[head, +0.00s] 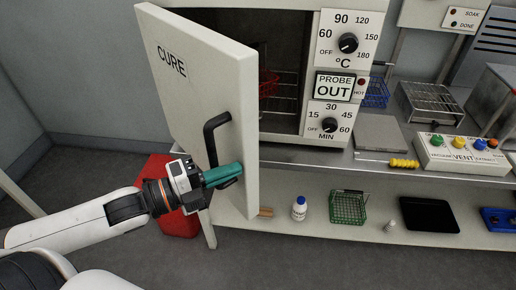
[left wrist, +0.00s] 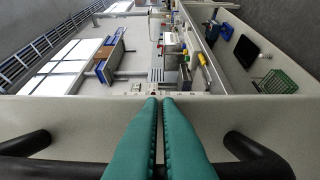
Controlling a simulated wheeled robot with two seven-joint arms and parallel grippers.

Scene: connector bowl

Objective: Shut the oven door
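The oven (head: 346,75) stands on the bench with its front open. Its door (head: 195,75), a thick pale panel marked CURE, is swung out to the left, well away from the oven. A black bar handle (head: 211,140) is on its outer face. My left gripper (head: 238,170) has teal fingers, near the handle's lower end. In the left wrist view the fingers (left wrist: 158,100) lie together, crossing in front of the handle bar (left wrist: 262,158) rather than clamping it; I cannot tell if they touch it or the door (left wrist: 60,112). My right gripper is out of view.
A red rack (head: 268,83) sits inside the oven. A lower shelf holds a white bottle (head: 299,209), a green basket (head: 348,207) and a black tray (head: 430,214). A red box (head: 181,222) is on the floor behind my left arm.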

